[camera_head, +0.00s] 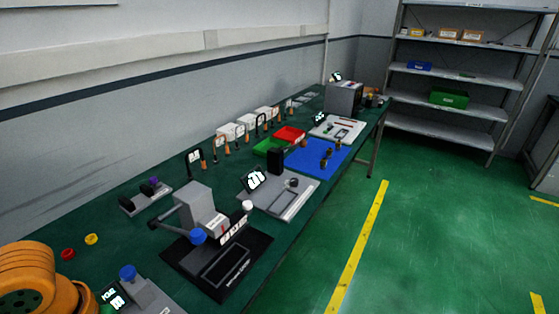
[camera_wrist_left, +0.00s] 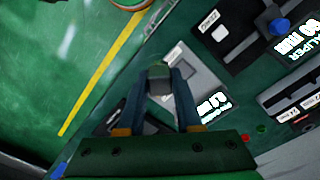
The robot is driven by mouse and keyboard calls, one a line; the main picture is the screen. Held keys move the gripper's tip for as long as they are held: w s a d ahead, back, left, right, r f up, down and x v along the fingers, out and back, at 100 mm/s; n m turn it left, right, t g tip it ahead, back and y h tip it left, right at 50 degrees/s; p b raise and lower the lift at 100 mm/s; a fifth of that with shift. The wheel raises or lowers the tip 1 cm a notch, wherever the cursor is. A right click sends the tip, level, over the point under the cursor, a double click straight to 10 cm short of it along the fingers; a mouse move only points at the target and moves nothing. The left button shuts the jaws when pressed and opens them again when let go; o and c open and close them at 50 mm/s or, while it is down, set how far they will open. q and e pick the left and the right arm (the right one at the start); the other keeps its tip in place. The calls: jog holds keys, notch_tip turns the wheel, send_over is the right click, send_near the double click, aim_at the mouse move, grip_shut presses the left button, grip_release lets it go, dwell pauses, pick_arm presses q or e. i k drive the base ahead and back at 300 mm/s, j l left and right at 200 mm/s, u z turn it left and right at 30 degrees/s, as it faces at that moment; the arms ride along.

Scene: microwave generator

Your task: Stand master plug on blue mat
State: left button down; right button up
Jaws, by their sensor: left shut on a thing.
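The blue mat (camera_head: 304,163) lies flat on the green bench in the head view, with several small dark and brassy pieces (camera_head: 326,155) on it. My left gripper (camera_wrist_left: 160,78) shows only in the wrist view. Its two fingers are shut on a small grey block-like piece (camera_wrist_left: 160,87), perhaps the master plug; its far end looks dark green. A grey fixture plate with a lit display (camera_wrist_left: 212,104) lies beyond the fingers. Part of the held piece is hidden by the fingers. My right gripper is in neither view.
Red (camera_head: 289,135) and green (camera_head: 268,147) trays sit beside the mat. A grey plate with a black block (camera_head: 275,161) stands nearer, then a lever fixture (camera_head: 205,222) on a black base. Hooked tools line the back. Shelving (camera_head: 455,85) stands beyond open floor.

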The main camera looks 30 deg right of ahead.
aim_at(302, 151)
jog(key=i+l+u, duration=0.15)
jog(key=l, duration=0.65)
jog(key=i+l+u, duration=0.15)
jog(key=l, duration=0.65)
jog(key=l+u, duration=0.15)
jog(key=l, duration=0.7)
jog(key=i+l+u, duration=0.1)
jog(key=l, duration=0.35)
jog(key=i+l, duration=0.2)
jog(key=l, duration=0.25)
jog(key=i+l+u, duration=0.15)
jog(key=l, duration=0.3)
jog(key=i+l+u, duration=0.1)
jog(key=l, duration=0.4)
jog(key=i+l+u, duration=0.1)
jog(key=l, duration=0.35)
jog(key=i+l, duration=0.1)
jog(key=l, duration=0.4)
jog(key=i+l+u, duration=0.25)
jog(key=i+l, duration=0.15)
jog(key=i, duration=0.1)
